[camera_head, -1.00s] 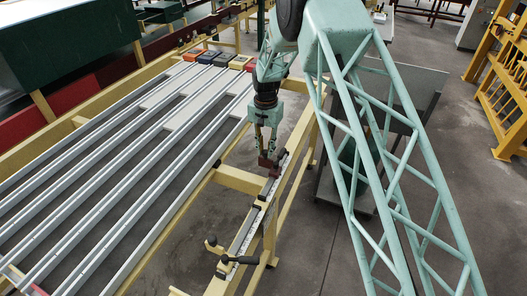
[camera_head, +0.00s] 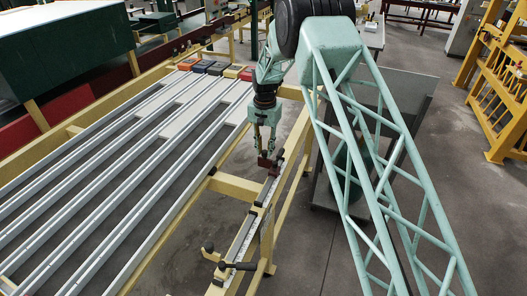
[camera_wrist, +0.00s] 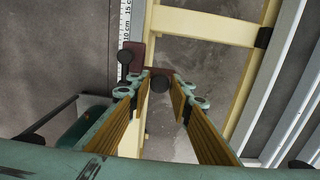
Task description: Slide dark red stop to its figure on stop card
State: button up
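The dark red stop (camera_head: 268,165) sits on the narrow ruled rail (camera_head: 240,240), just under my gripper (camera_head: 265,148). A second dark knob (camera_wrist: 125,57) stands at the scale. The scale (camera_wrist: 125,18) shows marks near 10 and 15 cm. I cannot make out a stop card in either view.
Long grey rails (camera_head: 130,170) on a yellow frame (camera_head: 236,187) fill the left. Several coloured blocks (camera_head: 203,67) stand at their far end. Dark handles (camera_head: 237,265) stick out at the rail's near end. A grey panel stand (camera_head: 390,120) is behind my arm.

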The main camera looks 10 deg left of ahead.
jog(key=o, duration=0.3)
jog(key=shift+r, duration=0.1)
notch_tip(320, 180, up, 12)
jog(key=shift+f, duration=0.1)
dwell(0.8)
dwell(0.3)
